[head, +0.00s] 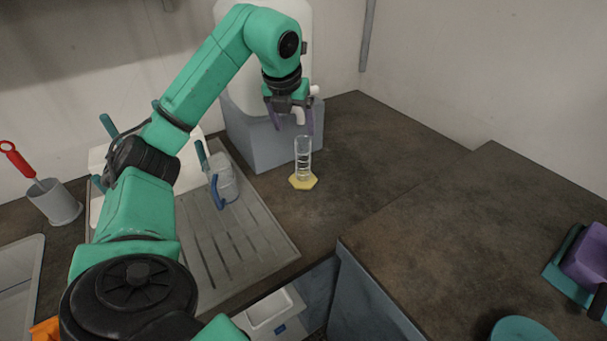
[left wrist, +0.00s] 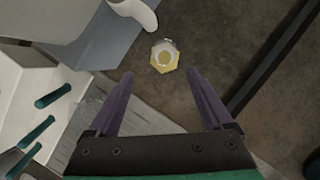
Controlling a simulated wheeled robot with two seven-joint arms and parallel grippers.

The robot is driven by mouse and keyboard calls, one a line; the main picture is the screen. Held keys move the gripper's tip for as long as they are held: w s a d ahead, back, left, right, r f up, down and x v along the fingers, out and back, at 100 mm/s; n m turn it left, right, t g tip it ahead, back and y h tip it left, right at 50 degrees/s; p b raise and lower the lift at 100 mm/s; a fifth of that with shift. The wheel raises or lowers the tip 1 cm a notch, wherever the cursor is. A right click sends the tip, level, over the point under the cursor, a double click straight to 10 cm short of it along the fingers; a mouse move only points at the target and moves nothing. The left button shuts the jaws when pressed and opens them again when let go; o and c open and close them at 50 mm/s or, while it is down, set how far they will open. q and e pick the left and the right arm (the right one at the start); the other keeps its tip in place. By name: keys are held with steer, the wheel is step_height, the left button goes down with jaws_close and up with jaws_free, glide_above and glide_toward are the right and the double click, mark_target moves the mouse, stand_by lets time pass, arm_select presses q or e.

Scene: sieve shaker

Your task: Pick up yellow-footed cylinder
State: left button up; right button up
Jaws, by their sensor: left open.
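The yellow-footed cylinder is a clear glass cylinder (head: 303,156) on a yellow hexagonal foot (head: 303,182). It stands upright on the dark counter, in front of the grey block. In the left wrist view the cylinder (left wrist: 164,56) shows from above, beyond the fingertips and roughly between their lines. My left gripper (head: 291,130) is open and empty, with purple fingers pointing down. It hangs above and slightly behind the cylinder in the head view, apart from it. The fingers also show in the left wrist view (left wrist: 160,76). My right gripper is not in view.
A grey block (head: 265,148) with a white container and spout (left wrist: 135,12) stands behind the cylinder. A clear jug with a blue handle (head: 223,181) is on the drainboard (head: 240,240) at left. A raised counter (head: 470,230) lies at right. Counter right of the cylinder is clear.

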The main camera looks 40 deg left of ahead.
mark_target(304, 157)
arm_select(q)
steer(key=x, duration=0.9)
steer(key=p+x, duration=0.1)
steer(key=x, duration=0.4)
steer(key=shift+w+d+f, duration=0.2)
steer(key=shift+w+d, duration=0.1)
steer(key=shift+r, duration=0.1)
jaws_close()
